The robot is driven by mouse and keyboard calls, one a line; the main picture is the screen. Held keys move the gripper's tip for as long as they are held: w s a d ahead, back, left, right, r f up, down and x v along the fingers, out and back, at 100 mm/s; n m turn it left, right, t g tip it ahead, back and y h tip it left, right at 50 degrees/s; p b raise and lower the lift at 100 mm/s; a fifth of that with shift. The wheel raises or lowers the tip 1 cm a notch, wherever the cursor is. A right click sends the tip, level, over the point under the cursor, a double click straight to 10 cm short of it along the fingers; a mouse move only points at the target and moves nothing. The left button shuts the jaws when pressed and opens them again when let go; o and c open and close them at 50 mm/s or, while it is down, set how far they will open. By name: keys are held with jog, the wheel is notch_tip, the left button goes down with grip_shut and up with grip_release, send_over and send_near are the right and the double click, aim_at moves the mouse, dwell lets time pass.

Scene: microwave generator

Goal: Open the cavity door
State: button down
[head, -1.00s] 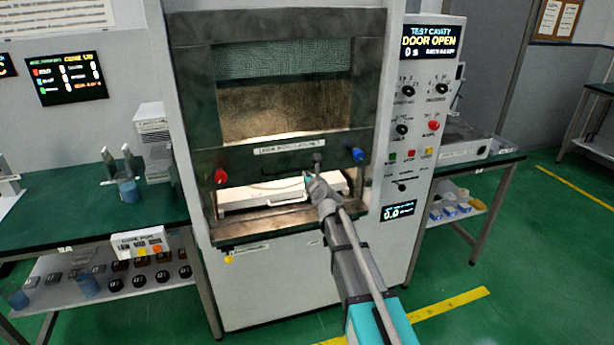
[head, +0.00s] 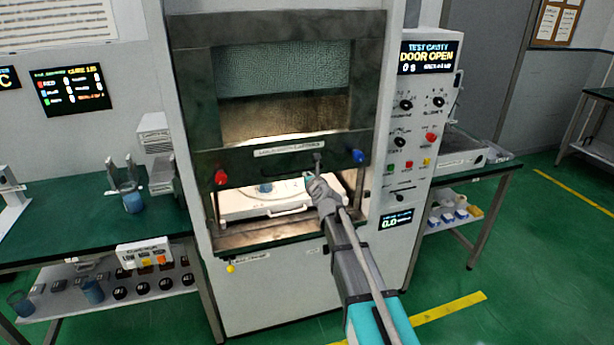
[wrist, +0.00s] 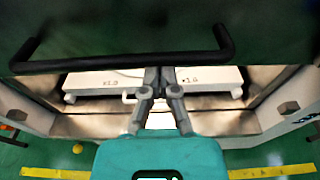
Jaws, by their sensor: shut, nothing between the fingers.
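The cavity door (head: 292,167) is a dark panel with a mesh window, raised partway so that a gap shows below it. Its dark bar handle shows large across the top of the wrist view (wrist: 130,61). My gripper (head: 313,180) is at the door's lower edge, right of the middle. In the wrist view my gripper (wrist: 158,76) has its fingers together and empty, with the tips under the bar; whether they touch the door I cannot tell. The display (head: 428,57) reads DOOR OPEN.
A white tray (head: 240,208) with a handle sits in the lit cavity, a blue item (head: 265,188) on it. A red knob (head: 221,177) and a blue knob (head: 358,156) flank the door's lower part. Green-topped benches (head: 80,215) stand either side.

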jog(key=p, duration=2.2)
send_near(301, 116)
jog(key=w+r, duration=0.1)
jog(key=r, duration=0.1)
jog(key=w+a+r, duration=0.1)
jog(key=w, duration=0.1)
jog(key=shift+r, duration=0.4)
jog(key=shift+f, duration=0.2)
jog(key=f+b, duration=0.2)
jog(key=w+f+b, duration=0.1)
jog(key=f+b, duration=0.1)
jog(key=shift+a, duration=0.1)
jog(key=p+v, duration=0.1)
jog(key=v, duration=0.9)
jog(key=shift+r+p, duration=0.2)
jog(key=shift+p, duration=0.15)
